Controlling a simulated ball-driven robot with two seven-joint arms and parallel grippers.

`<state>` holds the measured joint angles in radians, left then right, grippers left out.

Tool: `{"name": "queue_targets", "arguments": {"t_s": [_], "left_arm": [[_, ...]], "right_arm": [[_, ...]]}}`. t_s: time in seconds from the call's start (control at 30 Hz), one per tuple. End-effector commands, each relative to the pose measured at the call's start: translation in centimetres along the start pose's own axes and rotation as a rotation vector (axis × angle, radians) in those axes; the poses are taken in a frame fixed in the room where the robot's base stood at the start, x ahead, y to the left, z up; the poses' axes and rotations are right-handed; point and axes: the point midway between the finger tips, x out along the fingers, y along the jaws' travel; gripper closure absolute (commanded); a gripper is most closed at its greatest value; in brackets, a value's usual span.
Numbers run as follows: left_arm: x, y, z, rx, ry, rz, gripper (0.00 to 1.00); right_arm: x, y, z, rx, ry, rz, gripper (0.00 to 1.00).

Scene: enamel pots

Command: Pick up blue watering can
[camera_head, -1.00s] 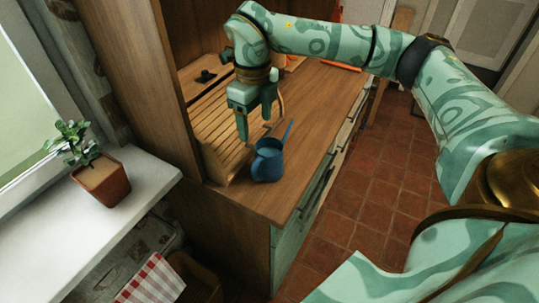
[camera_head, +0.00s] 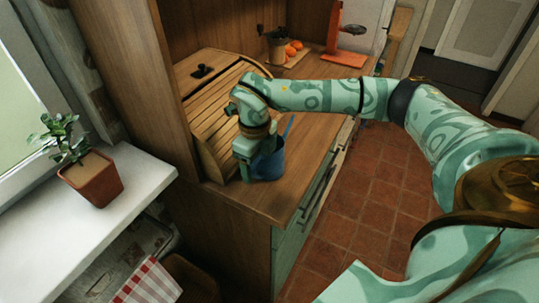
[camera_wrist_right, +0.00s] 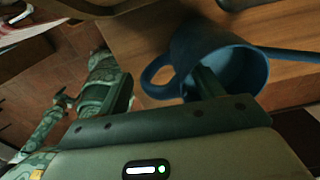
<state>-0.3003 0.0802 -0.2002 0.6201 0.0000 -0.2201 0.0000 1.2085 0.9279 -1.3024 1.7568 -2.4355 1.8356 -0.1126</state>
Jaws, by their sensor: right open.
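The blue watering can (camera_head: 269,166) stands upright on the wooden counter near its front corner, its thin spout pointing up and away. My right gripper (camera_head: 249,163) is lowered at its left side and covers part of it. In the right wrist view, the can (camera_wrist_right: 238,60) shows its open mouth and loop handle. There my right gripper (camera_wrist_right: 163,85) is open, with the handle between the two fingers in the picture. One finger overlaps the can's mouth; I cannot tell whether it is inside.
A slatted wooden bread box (camera_head: 212,110) stands close to the left of the can. A potted plant (camera_head: 92,180) sits on the white sill (camera_head: 135,185). Counter behind the can is partly clear.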

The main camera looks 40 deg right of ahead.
Motion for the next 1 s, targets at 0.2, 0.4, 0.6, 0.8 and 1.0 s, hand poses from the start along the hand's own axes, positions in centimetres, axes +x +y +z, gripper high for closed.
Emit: {"name": "queue_targets", "arguments": {"t_s": [0.2, 0.4, 0.6, 0.8, 1.0], "left_arm": [[-0.1, 0.0, 0.0, 0.000, 0.001, 0.000, 0.11], [-0.1, 0.0, -0.1, 0.000, 0.001, 0.000, 0.11], [-0.1, 0.0, -0.1, 0.000, 0.001, 0.000, 0.11], [-0.2, 0.0, -0.1, 0.000, 0.002, -0.001, 0.11], [-0.7, -0.1, -0.2, 0.000, 0.005, -0.002, 0.11]], "right_arm": [[-0.2, 0.0, 0.0, 0.000, -0.002, -0.001, 0.55], [-0.3, -0.1, 0.1, 0.000, -0.004, -0.001, 1.00], [-0.3, -0.1, 0.1, 0.000, -0.004, -0.001, 1.00], [-0.7, -0.1, 0.1, 0.000, -0.005, -0.002, 1.00], [-1.9, -0.1, 0.1, 0.001, -0.007, -0.003, 1.00]]}}
